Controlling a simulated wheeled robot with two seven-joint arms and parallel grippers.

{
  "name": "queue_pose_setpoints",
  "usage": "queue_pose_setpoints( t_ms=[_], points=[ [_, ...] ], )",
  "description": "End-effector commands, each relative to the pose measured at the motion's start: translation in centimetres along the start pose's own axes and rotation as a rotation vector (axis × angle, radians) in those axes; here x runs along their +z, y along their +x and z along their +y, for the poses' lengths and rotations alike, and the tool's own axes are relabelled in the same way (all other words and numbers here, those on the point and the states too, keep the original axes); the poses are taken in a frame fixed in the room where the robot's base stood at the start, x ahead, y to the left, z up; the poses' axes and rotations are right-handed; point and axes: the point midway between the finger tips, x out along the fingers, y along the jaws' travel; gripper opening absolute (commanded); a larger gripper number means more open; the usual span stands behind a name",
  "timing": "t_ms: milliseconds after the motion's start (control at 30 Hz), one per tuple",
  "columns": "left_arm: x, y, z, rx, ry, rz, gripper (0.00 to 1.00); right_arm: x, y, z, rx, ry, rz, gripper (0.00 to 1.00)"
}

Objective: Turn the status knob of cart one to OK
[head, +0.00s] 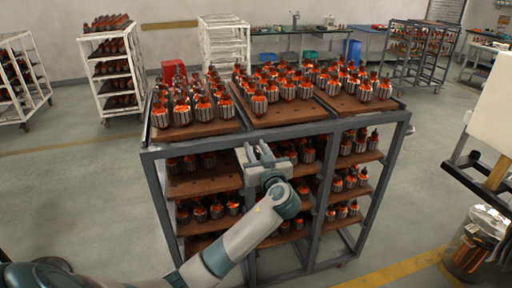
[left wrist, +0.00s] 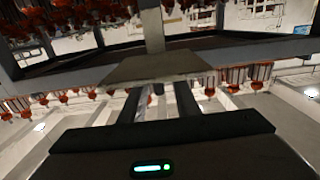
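The nearest cart, a grey frame (head: 225,143) with brown trays full of orange-and-silver armatures, stands straight ahead; I take it as cart one. My left gripper (head: 262,157) is at the front of its top rail, near the middle. No status knob can be made out; the gripper and a flat grey plate (left wrist: 155,68) in the left wrist view may hide it. In that view the two dark fingers of my left gripper (left wrist: 160,102) stand apart, and their tips are hidden behind the plate. Whether they hold anything cannot be told. My right gripper is not in view.
White racks (head: 113,72) stand at the back left, and another grey cart (head: 418,50) at the back right. A clear bin (head: 476,245) and a pale panel (head: 492,105) are at the right. Floor is free left of the nearest cart.

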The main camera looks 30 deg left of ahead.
Motion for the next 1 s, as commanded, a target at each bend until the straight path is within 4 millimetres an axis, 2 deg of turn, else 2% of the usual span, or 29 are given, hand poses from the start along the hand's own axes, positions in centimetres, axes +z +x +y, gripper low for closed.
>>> queue_pose_setpoints(
  t_ms=[167,300,733,1000],
  points=[
    [0.0,0.0,0.0,0.000,0.000,0.000,0.29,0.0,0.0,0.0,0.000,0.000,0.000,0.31],
    [0.0,0.0,0.0,0.000,0.000,0.000,0.00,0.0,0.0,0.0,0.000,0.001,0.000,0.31],
    [0.1,0.0,0.0,0.031,-0.002,0.001,0.00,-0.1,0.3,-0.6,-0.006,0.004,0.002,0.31],
    [0.2,0.0,-0.1,0.155,-0.002,0.002,0.00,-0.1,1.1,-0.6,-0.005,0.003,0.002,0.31]
  ],
)
